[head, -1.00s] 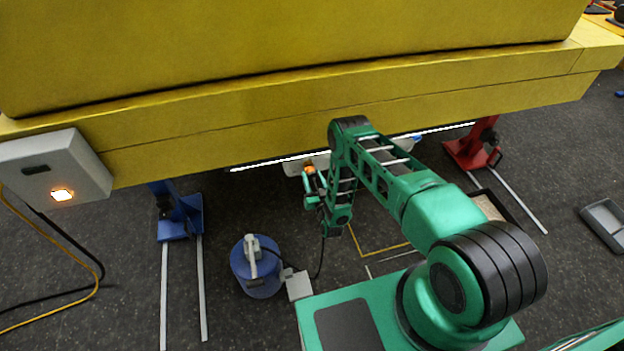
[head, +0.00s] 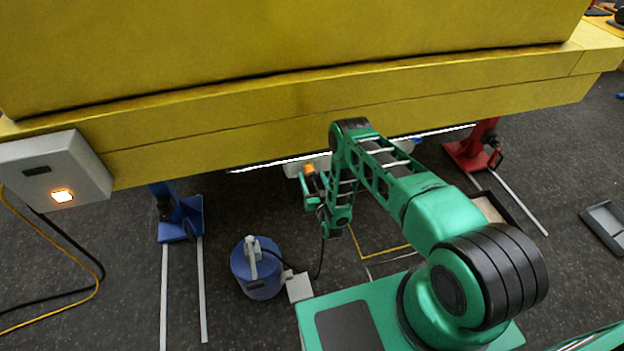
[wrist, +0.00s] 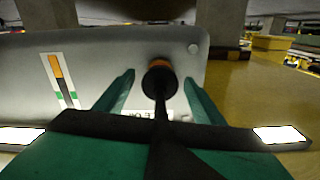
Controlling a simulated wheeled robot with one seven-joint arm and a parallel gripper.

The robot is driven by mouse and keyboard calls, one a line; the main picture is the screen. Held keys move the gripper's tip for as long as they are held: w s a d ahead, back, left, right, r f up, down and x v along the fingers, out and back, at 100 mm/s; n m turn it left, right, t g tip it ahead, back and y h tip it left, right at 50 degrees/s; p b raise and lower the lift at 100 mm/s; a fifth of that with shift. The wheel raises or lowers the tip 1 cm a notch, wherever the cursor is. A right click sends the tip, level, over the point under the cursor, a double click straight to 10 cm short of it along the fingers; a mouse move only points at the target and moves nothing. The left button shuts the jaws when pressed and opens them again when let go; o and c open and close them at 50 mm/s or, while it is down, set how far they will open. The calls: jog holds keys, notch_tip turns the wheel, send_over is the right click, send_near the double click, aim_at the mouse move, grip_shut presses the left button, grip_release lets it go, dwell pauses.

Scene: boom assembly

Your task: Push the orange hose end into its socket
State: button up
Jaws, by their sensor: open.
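The orange hose end (wrist: 160,66) shows in the wrist view as an orange ring behind a round black collar, against a pale panel (wrist: 110,62). A black hose runs from it toward the camera. The socket itself is hidden behind the hose end, and I cannot tell how deep the end sits. My gripper (wrist: 158,88) is open, one green finger on each side of the hose, apart from it. In the head view my gripper (head: 308,186) is below the yellow boom, and a small orange spot (head: 309,168) shows close by it.
The yellow boom (head: 300,110) spans overhead. A blue stand (head: 182,218) and a red stand (head: 473,150) are under it. A blue canister (head: 257,270) stands on the floor left of my base. Dark floor between the blue stand and the canister is clear.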

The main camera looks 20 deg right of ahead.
jog(key=s, duration=1)
jog(key=shift+s+f, duration=0.1)
jog(key=shift+s, duration=0.05)
